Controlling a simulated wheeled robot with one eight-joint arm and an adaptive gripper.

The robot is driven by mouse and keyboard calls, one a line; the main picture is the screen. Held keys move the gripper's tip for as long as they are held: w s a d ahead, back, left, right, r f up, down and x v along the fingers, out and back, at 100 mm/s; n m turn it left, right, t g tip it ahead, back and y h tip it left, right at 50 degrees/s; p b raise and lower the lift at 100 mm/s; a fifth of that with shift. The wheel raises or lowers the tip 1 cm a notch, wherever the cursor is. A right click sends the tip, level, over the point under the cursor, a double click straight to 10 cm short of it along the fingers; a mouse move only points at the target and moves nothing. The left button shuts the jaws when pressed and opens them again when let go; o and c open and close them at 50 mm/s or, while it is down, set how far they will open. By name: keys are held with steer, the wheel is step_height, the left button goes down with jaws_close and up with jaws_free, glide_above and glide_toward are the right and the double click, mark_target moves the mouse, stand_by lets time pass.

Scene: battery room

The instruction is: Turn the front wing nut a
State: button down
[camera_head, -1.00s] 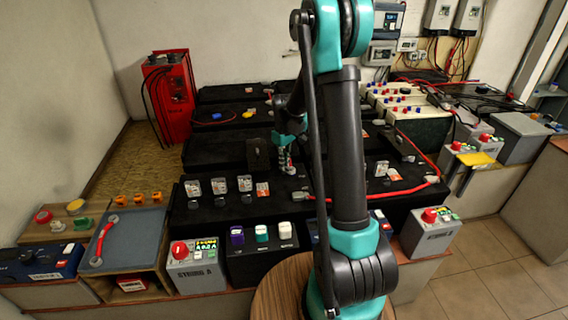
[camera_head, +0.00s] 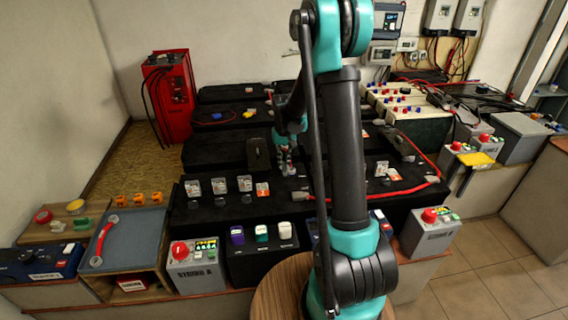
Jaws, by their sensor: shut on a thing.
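My gripper (camera_head: 286,164) points down at the black battery rows (camera_head: 215,212) in the middle of the view, left of my upright arm link. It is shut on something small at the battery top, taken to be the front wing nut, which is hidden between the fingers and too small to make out. A small black upright block (camera_head: 258,154) stands just left of the gripper. Several small clear-and-white terminal pieces (camera_head: 218,185) stand in a row on the front battery, left of the gripper.
A red charger (camera_head: 168,97) stands at the back left. A red cable (camera_head: 400,190) runs over the right batteries. Another red-knobbed box (camera_head: 428,232) stands right.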

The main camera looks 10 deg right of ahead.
mark_target(284, 165)
stand_by(0.4)
steer(key=c, duration=1.6)
jaws_free()
step_height(284, 165, up, 12)
steer(key=s+d+f+t, duration=0.1)
steer(key=s+f, duration=0.1)
steer(key=s, duration=0.7)
steer(key=s+d+f+t, duration=0.1)
steer(key=s+d+f, duration=0.1)
steer(key=s, duration=0.7)
steer(key=s+d+f+t, duration=0.1)
steer(key=s+f+t, duration=0.1)
steer(key=s, duration=0.8)
steer(key=shift+d+f, duration=0.35)
steer(key=shift+f, duration=0.15)
